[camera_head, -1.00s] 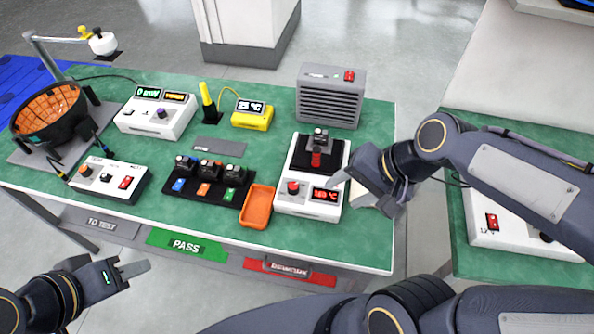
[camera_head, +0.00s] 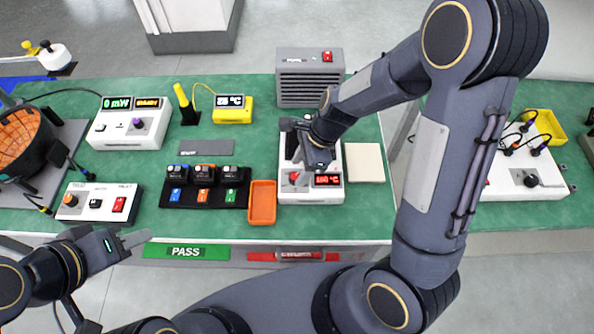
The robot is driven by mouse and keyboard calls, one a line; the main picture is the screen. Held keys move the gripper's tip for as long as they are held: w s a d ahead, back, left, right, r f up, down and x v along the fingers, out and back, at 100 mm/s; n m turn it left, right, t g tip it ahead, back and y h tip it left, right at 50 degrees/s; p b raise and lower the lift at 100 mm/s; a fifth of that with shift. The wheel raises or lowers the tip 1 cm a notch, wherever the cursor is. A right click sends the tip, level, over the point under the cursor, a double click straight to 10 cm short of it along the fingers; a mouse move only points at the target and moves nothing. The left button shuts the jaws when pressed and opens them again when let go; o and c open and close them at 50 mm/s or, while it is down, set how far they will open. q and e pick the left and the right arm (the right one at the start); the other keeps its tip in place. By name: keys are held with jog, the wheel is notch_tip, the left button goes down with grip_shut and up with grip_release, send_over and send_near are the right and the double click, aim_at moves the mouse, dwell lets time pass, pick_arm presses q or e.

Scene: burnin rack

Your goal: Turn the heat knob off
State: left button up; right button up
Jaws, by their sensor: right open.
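The heater unit (camera_head: 312,197) is a white box at the middle of the green bench. It has a red knob (camera_head: 295,177) at its front left and a lit red temperature display (camera_head: 327,180) beside it; the digits are too small to read surely. My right gripper (camera_head: 314,160) is open, pointing down over the unit's dark top, just behind the knob. It hides part of the top, and I cannot tell whether it touches anything. My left gripper (camera_head: 135,240) is at the bench's front edge on the left, away from the heater; its finger gap is unclear.
An orange tray (camera_head: 262,203) stands left of the heater, a beige pad (camera_head: 364,163) right of it and a grey vented box (camera_head: 309,78) behind. A black rack (camera_head: 205,196) with several modules and white instruments (camera_head: 128,124) stand farther left.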

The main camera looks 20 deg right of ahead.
aim_at(295, 178)
jog(key=shift+x, duration=1.2)
jog(key=c, duration=1)
jog(key=shift+n, duration=0.3)
